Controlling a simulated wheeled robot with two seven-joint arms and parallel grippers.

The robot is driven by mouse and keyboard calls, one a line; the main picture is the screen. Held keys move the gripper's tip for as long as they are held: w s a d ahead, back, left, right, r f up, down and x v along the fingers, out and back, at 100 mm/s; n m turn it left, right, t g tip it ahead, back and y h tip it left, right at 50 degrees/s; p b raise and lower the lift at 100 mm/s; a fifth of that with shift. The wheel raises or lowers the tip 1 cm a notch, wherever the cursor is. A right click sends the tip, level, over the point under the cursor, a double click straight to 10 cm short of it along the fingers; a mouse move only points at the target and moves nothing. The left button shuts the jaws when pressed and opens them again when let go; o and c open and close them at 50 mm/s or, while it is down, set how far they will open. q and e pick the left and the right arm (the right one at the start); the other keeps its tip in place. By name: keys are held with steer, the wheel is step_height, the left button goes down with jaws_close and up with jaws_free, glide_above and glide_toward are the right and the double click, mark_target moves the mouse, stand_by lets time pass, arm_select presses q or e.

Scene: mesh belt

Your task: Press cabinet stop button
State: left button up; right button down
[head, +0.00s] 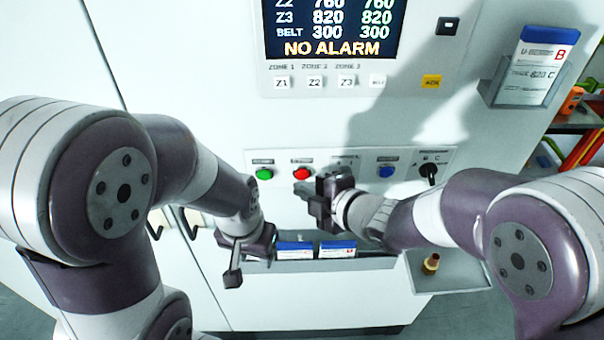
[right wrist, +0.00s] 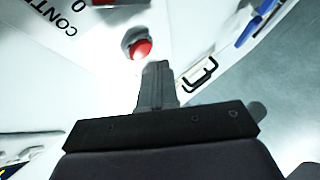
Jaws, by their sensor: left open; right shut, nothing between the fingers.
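The red button (head: 301,174) sits on the cabinet's control strip, between a green button (head: 265,174) and my right gripper; I take it as the stop button, though its label is too small to read. My right gripper (head: 302,190) is shut and empty, its fingertips just below the red button. In the right wrist view, the red button (right wrist: 139,48) stands just beyond the shut fingertips (right wrist: 157,66), with a small gap in the picture; I cannot tell the depth. My left gripper (head: 247,260) is open and empty, low in front of the cabinet.
A blue button (head: 386,171) and a black selector knob (head: 429,171) sit right on the strip. My right gripper hides part between. Below is a holder with blue-and-white cards (head: 337,249). The display (head: 331,28) reads "NO ALARM". A card holder (head: 527,80) juts out upper right.

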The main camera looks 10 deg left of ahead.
steer(key=shift+w, duration=0.15)
stand_by(0.6)
steer(key=shift+w+a, duration=0.1)
steer(key=shift+w, duration=0.2)
steer(key=shift+w+a, duration=0.15)
steer(key=shift+w, duration=0.25)
stand_by(0.7)
steer(key=shift+s, duration=0.15)
steer(key=shift+s+d+b, duration=0.25)
steer(key=shift+s+b, duration=0.2)
steer(key=shift+s, duration=0.25)
